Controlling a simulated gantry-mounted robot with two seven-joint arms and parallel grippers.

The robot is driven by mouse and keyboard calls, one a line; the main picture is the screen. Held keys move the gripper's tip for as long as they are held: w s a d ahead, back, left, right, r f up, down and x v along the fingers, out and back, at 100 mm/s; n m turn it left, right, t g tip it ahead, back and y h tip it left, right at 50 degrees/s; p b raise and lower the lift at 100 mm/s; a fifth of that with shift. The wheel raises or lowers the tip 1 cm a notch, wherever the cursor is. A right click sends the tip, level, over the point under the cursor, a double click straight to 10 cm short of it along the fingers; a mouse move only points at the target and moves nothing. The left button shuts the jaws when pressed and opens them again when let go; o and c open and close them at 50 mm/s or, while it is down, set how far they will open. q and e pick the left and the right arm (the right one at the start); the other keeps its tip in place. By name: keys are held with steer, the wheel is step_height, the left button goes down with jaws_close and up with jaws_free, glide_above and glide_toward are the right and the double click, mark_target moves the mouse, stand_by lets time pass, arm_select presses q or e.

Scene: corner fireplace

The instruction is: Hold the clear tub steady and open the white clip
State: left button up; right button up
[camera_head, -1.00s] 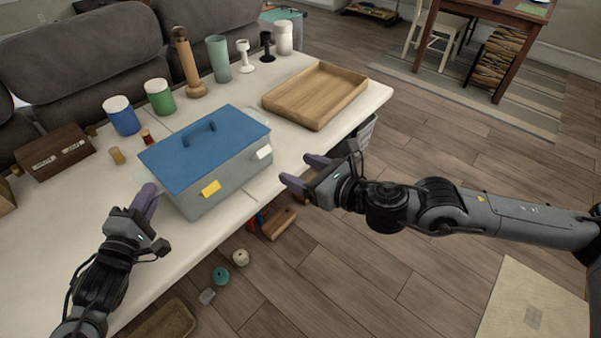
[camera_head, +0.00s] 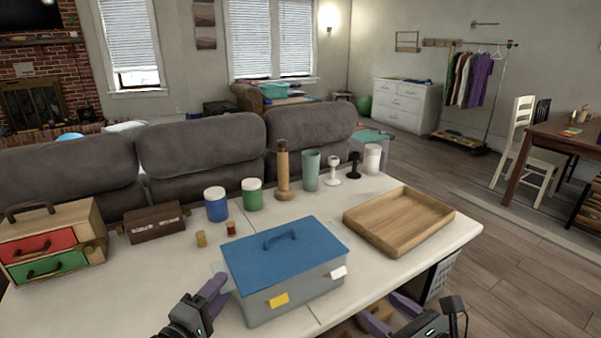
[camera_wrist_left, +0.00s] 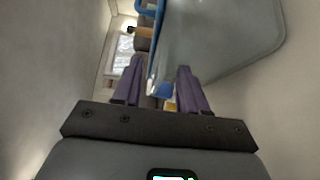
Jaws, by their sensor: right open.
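The clear tub (camera_head: 308,290) looks greyish and stands on the white table under a blue lid (camera_head: 285,250) with a handle. The white clip (camera_head: 339,272) sits at the right of the tub's front, near the lid edge; whether it is latched is too small to tell. My left gripper (camera_head: 213,288) is beside the tub's left end. In the left wrist view its fingers (camera_wrist_left: 160,84) are apart, with the tub's edge (camera_wrist_left: 154,84) showing between or just beyond them; contact is unclear. My right gripper (camera_head: 391,312) is open and empty, right of the tub by the table's front edge.
A yellow clip (camera_head: 278,299) is on the tub's front left. A wooden tray (camera_head: 400,220) lies to the right. Blue (camera_head: 216,205) and green (camera_head: 252,195) jars and several upright items stand behind. A drawer box (camera_head: 50,245) is at far left.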

arm_select(q)
steer(key=shift+o, duration=0.5)
steer(key=o, duration=0.5)
